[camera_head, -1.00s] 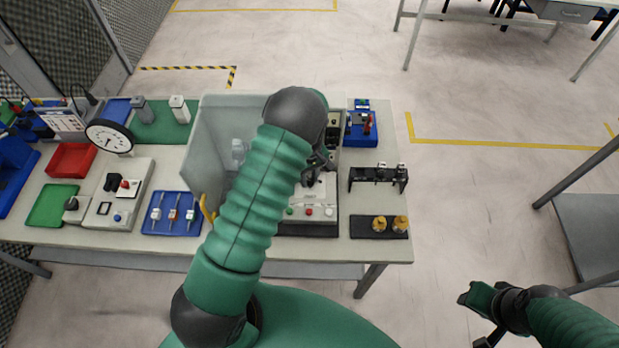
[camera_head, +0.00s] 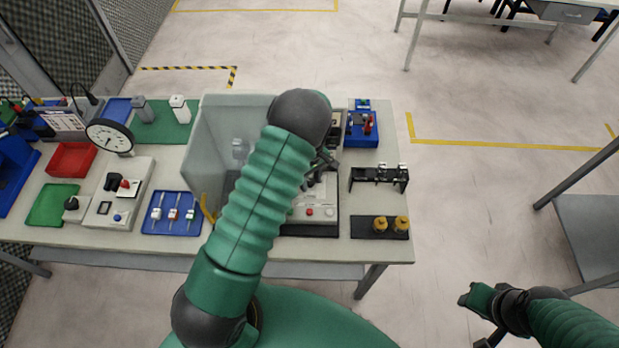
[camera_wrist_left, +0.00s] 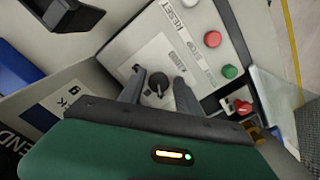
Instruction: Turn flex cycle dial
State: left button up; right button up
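The dial (camera_wrist_left: 158,84) is a small black knob on a pale panel (camera_wrist_left: 150,52), seen in the left wrist view. My left gripper (camera_wrist_left: 159,90) is open, with one dark finger on each side of the dial. A gap shows between each finger and the knob; I cannot tell how near the tips are to the panel. In the head view, my left gripper (camera_head: 318,178) is over the control box (camera_head: 328,222), and my arm hides part of the box and the dial. My right gripper (camera_head: 484,318) hangs off the table at lower right, its fingers unclear.
A red button (camera_wrist_left: 212,39) and a green button (camera_wrist_left: 230,71) sit beside the dial panel. A translucent walled enclosure (camera_head: 208,150) stands left of my arm. A black rack (camera_head: 378,176) and a black tray (camera_head: 366,232) with gold parts lie to the right.

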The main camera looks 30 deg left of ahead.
aim_at(311, 181)
pick_arm(q)
jog(key=shift+o, duration=0.5)
jog(key=shift+w+r, duration=0.15)
jog(key=shift+r, duration=0.3)
notch_tip(311, 181, up, 16)
jog(key=b, duration=0.2)
jog(key=shift+b, duration=0.4)
jog(key=shift+w, duration=0.1)
